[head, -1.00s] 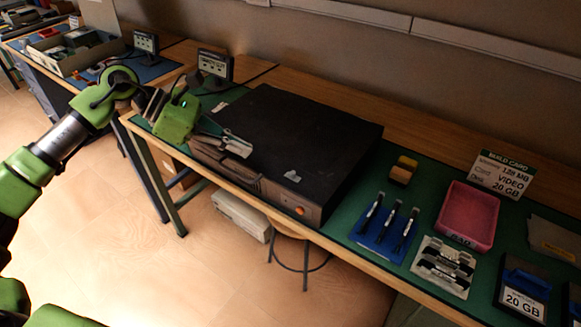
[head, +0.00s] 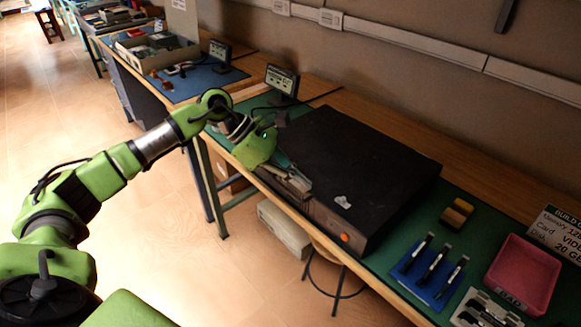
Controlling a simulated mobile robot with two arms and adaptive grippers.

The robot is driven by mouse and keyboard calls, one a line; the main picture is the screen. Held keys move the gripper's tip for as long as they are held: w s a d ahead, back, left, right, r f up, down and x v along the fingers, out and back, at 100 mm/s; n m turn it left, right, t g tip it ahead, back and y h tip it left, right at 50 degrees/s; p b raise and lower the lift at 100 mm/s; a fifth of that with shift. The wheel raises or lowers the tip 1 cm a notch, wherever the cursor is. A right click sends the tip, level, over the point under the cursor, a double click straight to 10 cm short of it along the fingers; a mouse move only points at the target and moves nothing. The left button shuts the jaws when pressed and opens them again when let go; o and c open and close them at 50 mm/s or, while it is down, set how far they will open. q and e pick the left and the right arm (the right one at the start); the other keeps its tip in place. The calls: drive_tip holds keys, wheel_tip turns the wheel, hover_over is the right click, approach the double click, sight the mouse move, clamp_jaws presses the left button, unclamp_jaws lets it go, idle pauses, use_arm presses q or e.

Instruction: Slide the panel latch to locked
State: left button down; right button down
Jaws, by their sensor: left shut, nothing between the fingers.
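A black computer case (head: 350,165) lies flat on the green mat of the workbench, its front with an orange button facing the bench's front edge. My left gripper (head: 300,183) is shut and empty at the left part of the case's front edge. Its fingers point right, along the case; whether they touch it I cannot tell. The panel latch cannot be made out; the gripper may hide it. My right gripper is not in view.
A blue mat with screwdrivers (head: 429,268), a yellow-black block (head: 457,213) and a pink tray (head: 523,274) lie right of the case. A small display (head: 282,80) stands behind it. A stool (head: 335,275) and a beige box (head: 284,230) are under the bench.

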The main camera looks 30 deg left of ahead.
sight(346, 207)
use_arm(q)
drive_tip(key=x, duration=0.3)
drive_tip(key=shift+d+f+p, duration=0.15)
drive_tip(key=shift+d+p, duration=0.2)
drive_tip(key=shift+w+d+p, duration=0.25)
drive_tip(key=shift+d+p, duration=0.05)
drive_tip(key=shift+d, duration=0.25)
drive_tip(key=shift+w+d+p, duration=0.25)
drive_tip(key=shift+d, duration=0.35)
drive_tip(key=shift+w+d, duration=0.25)
drive_tip(key=shift+d, duration=0.4)
drive_tip(key=shift+f, duration=0.1)
drive_tip(key=shift+s+d, duration=0.25)
drive_tip(key=shift+d, duration=0.35)
drive_tip(key=shift+s+d, duration=0.25)
drive_tip(key=shift+d, duration=0.35)
drive_tip(key=shift+a, duration=0.1)
